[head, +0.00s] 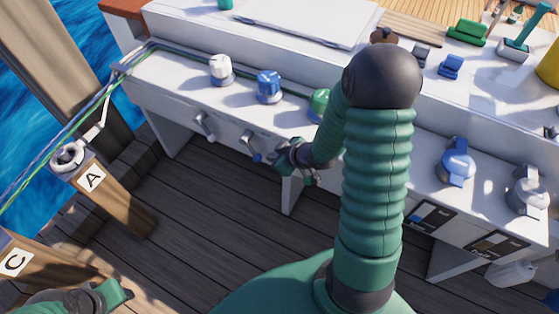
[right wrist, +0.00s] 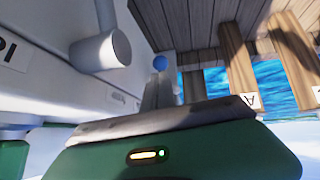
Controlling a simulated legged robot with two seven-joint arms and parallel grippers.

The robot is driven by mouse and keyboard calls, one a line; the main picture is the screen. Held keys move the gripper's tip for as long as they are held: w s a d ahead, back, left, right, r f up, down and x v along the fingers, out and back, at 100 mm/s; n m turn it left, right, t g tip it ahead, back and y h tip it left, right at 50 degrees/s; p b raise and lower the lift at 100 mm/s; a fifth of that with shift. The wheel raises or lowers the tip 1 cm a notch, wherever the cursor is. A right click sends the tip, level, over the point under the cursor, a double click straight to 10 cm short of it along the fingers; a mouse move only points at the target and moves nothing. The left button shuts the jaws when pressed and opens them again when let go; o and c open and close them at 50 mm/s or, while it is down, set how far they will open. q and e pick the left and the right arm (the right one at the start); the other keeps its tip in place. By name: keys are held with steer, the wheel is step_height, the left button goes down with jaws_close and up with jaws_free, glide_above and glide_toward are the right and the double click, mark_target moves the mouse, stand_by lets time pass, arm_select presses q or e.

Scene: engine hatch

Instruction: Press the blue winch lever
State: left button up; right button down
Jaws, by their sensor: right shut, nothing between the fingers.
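The blue winch lever (head: 257,157) sticks out from the front face of the white bench, with a blue ball at its tip. In the right wrist view, the blue ball (right wrist: 160,62) shows just past my fingertips. My right gripper (head: 274,157) is shut and empty, just to the right of the lever's tip. Its closed fingers (right wrist: 160,88) point toward the ball; I cannot tell whether they touch it. The blue winch (head: 269,86) stands on the bench above. A green and dark part of my left arm shows at the bottom left; its fingers do not show.
A white winch (head: 221,69) and a green winch (head: 319,104) flank the blue one. A grey lever (head: 204,126) hangs to the left. In the right wrist view, a thick white cylinder (right wrist: 100,50) is close to my fingers. The wooden deck (head: 220,205) below is clear.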

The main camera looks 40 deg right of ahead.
mark_target(260, 158)
steer(key=b+x, duration=0.2)
steer(key=x, duration=0.4)
steer(key=shift+w+a+f+b, duration=0.1)
steer(key=shift+f+b, duration=0.15)
steer(key=shift+b, duration=0.15)
steer(key=shift+w+f, duration=0.1)
steer(key=shift+w, duration=0.2)
